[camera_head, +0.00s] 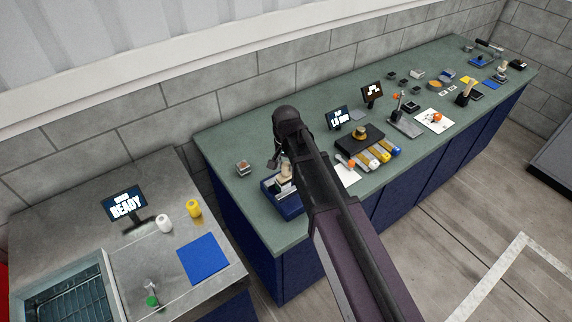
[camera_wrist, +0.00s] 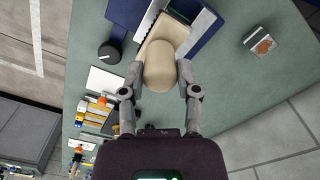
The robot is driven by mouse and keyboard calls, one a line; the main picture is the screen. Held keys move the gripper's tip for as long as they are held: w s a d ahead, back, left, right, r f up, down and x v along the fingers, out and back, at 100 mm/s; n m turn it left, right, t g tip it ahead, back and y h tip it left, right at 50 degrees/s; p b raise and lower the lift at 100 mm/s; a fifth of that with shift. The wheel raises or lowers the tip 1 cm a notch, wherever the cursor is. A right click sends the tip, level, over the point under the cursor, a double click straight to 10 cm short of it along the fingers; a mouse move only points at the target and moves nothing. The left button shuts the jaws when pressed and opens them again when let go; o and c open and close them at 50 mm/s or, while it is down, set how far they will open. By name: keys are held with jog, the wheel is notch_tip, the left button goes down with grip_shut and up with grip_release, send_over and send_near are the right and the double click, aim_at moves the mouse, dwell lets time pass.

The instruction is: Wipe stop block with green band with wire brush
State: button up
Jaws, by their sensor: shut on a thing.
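My gripper (camera_wrist: 160,88) is shut on a cream, rounded handle (camera_wrist: 160,65) in the wrist view, one finger on each side. This looks like the wire brush; its bristles are not clear to see. The piece is over or in a dark blue tray (camera_wrist: 209,31); I cannot tell if it touches the tray. In the head view my gripper (camera_head: 278,160) is small and partly hidden by my arm, above the blue tray (camera_head: 287,208).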

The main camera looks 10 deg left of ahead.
aim_at(286, 164)
jog(key=shift+r+p, duration=1.35)
jog(key=shift+r, duration=0.3)
jog(key=shift+r+p, duration=1.5)
jog(key=shift+f, duration=0.1)
